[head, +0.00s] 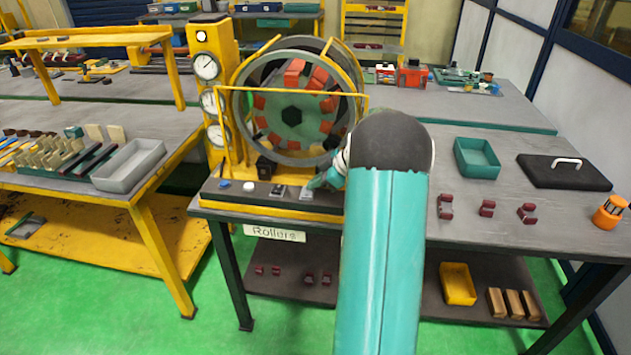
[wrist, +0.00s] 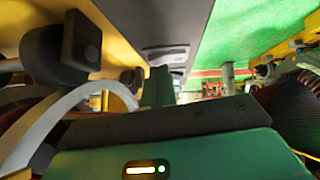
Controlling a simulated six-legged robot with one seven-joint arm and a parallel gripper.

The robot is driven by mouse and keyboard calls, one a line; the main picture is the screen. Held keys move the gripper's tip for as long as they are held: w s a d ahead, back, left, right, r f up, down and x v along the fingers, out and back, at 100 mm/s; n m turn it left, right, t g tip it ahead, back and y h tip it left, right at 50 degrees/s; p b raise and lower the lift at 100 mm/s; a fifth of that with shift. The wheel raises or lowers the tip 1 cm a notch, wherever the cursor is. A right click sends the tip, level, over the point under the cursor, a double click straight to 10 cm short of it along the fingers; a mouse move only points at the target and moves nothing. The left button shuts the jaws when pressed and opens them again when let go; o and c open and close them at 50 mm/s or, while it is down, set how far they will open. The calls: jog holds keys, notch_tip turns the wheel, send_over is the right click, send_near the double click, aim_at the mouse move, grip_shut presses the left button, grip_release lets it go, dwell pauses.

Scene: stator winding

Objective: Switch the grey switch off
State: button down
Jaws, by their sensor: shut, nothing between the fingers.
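The machine's dark control panel (head: 262,197) carries a blue button (head: 224,184), a white button (head: 249,186), a dark switch (head: 279,190) and a light grey switch (head: 306,193) in a row. My gripper (head: 316,184) is shut and empty, with its tip low over the panel beside the grey switch. Whether it touches the switch I cannot tell. In the wrist view, the teal fingers (wrist: 157,86) point toward the panel (wrist: 168,20), where a grey switch plate (wrist: 165,53) shows just beyond them. The grey switch's lever position is not clear.
The wound stator ring (head: 293,110) stands in a yellow frame just behind the panel, with a gauge column (head: 207,90) to its left. A black knob block (wrist: 68,55) is close at the left in the wrist view. A teal tray (head: 477,158) stands at right.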

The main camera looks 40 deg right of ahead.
jog(key=shift+d+f+g, duration=0.1)
jog(key=shift+f+g, duration=0.15)
jog(key=shift+g, duration=0.05)
jog(key=shift+s+a, duration=0.45)
jog(key=shift+a, duration=0.25)
jog(key=shift+r, duration=0.2)
